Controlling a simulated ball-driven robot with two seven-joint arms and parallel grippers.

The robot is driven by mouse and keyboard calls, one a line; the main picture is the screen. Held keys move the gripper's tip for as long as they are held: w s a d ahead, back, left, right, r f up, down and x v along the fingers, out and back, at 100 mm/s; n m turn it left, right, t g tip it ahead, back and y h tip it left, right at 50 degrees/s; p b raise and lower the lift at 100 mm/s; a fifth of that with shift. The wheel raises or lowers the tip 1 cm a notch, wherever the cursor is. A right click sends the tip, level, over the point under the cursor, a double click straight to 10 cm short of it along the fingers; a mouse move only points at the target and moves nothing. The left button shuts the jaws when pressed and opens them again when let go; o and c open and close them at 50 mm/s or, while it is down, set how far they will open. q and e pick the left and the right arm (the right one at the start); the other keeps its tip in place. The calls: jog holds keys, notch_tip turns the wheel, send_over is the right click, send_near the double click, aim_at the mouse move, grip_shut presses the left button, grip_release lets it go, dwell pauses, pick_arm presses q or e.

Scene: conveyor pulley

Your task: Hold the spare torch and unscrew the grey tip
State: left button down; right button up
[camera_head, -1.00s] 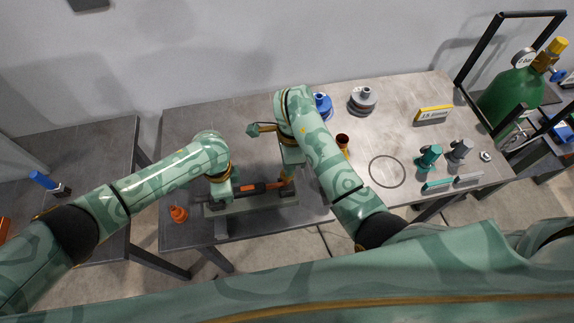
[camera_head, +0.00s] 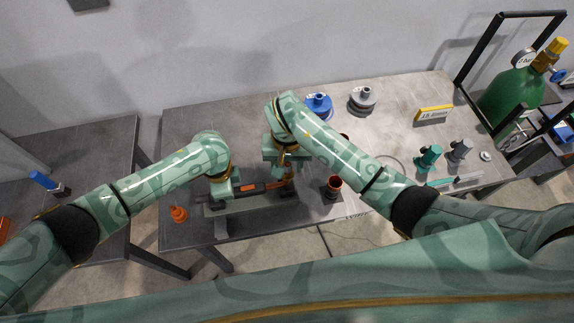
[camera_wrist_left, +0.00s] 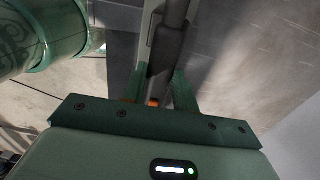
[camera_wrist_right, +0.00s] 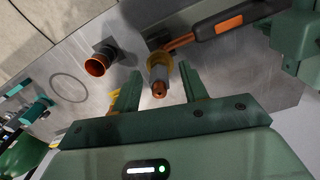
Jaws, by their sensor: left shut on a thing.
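The spare torch, with a dark body and orange trim, lies sideways over a grey stand on the table; its dark-and-orange body shows in the right wrist view (camera_wrist_right: 215,28). My left gripper (camera_head: 232,189) is shut on the dark torch handle (camera_wrist_left: 168,48). The grey tip (camera_wrist_right: 158,73), with a copper end and a yellow-orange ring behind it, points toward my right gripper. My right gripper (camera_wrist_right: 160,88) is open, its fingers on either side of the tip with gaps showing. In the head view my right wrist partly hides the tip end.
A copper-lined cup (camera_head: 334,184) stands just right of the stand. An orange object (camera_head: 178,213) sits at the front left edge. A blue flanged part (camera_head: 319,106) and a grey one (camera_head: 362,99) stand at the back. Green and grey parts (camera_head: 429,156) are at right.

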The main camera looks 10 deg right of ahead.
jog(key=shift+r, duration=3.55)
notch_tip(320, 180, up, 5)
jog(key=s+a+m+t+h, duration=0.1)
jog(key=m, duration=0.5)
jog(key=f, duration=0.7)
jog(key=w+d+f, duration=0.1)
jog(key=f, duration=0.3)
jog(key=shift+r, duration=0.1)
grip_shut()
